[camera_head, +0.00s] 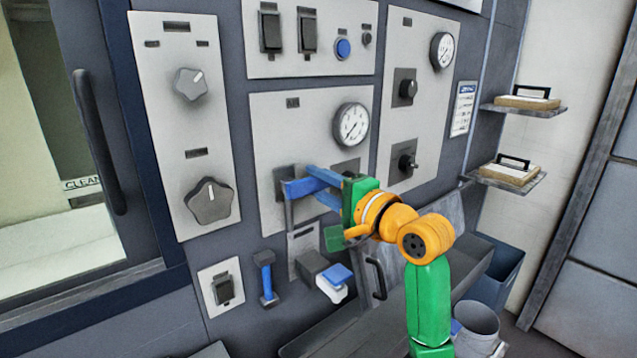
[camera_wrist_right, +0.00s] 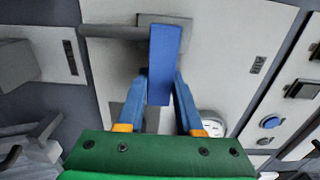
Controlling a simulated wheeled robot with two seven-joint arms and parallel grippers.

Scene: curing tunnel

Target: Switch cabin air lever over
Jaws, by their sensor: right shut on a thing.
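The lever (camera_head: 297,188) is on the middle grey panel (camera_head: 272,120), below a round gauge. It has a blue grip and a grey arm; my fingers partly hide it, and I cannot tell its exact position. In the right wrist view its blue grip (camera_wrist_right: 165,50) stands between my two blue fingers, with the grey arm running left from it. My right gripper (camera_head: 312,187) reaches in from the right and is shut on the blue grip; it also shows in the right wrist view (camera_wrist_right: 161,85). My left gripper is not in view.
Knobs (camera_head: 209,201) are on the left panel, and switches (camera_head: 270,32) with a blue button (camera_head: 343,48) above. A blue-handled tool (camera_head: 265,277) hangs below. Shelves (camera_head: 524,108) and a grey bucket (camera_head: 475,325) are at the right. A door handle (camera_head: 98,142) is at left.

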